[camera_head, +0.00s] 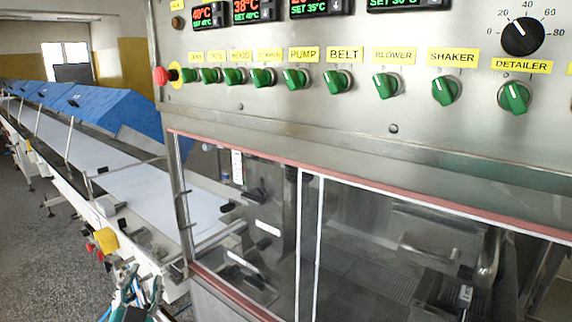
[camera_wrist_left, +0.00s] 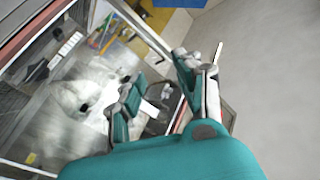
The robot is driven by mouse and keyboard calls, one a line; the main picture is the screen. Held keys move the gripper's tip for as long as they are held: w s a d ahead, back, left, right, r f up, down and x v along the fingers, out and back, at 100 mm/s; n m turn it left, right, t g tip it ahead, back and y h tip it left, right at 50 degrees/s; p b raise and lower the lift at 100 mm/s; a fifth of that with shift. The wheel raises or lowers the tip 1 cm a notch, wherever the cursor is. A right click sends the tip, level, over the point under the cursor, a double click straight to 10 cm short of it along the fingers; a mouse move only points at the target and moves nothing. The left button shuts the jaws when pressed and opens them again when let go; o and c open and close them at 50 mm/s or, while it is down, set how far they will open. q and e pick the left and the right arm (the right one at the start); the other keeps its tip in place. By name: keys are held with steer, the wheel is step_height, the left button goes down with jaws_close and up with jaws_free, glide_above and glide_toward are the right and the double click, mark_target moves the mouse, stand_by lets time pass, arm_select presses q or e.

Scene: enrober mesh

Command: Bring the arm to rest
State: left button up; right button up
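My left gripper (camera_head: 141,284) shows at the bottom left of the head view, low in front of the conveyor's side and left of the enrober machine's glazed lower part. In the left wrist view the two teal-padded fingers of this gripper (camera_wrist_left: 160,72) stand apart with nothing held between them. The enrober machine (camera_head: 270,125) fills the right of the head view, with its row of green knobs and its displays. My right gripper is in neither view.
A long conveyor (camera_head: 140,190) with blue covers (camera_head: 120,115) runs away to the left. A red emergency button (camera_head: 160,76) sticks out at the panel's left edge. Clear windows (camera_head: 400,250) close off the machine's lower part. Bare speckled floor (camera_head: 50,260) lies at the left.

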arm_select(q)
steer(key=s+d+f+n+g, duration=0.1)
steer(key=s+f+g, duration=0.35)
steer(key=f, duration=0.45)
steer(key=s+f+n+g, duration=0.1)
steer(key=s+f+g, duration=0.2)
steer(key=s+f, duration=0.35)
steer(key=s+d+f+g+h, duration=0.2)
steer(key=s+d+f+g, duration=0.15)
steer(key=s+f, duration=0.35)
steer(key=s+d+f+g+h, duration=0.1)
steer(key=s+d+f+g, duration=0.1)
steer(key=s+f+g, duration=0.45)
steer(key=s+f+t, duration=0.1)
steer(key=s+f, duration=0.2)
steer(key=f, duration=2.1)
steer(key=s+a+f+g, duration=0.1)
steer(key=s+a+f, duration=0.2)
steer(key=s+f, duration=1.3)
steer(key=shift+s+f+m, duration=0.3)
steer(key=shift+s, duration=0.35)
steer(key=shift+w, duration=0.1)
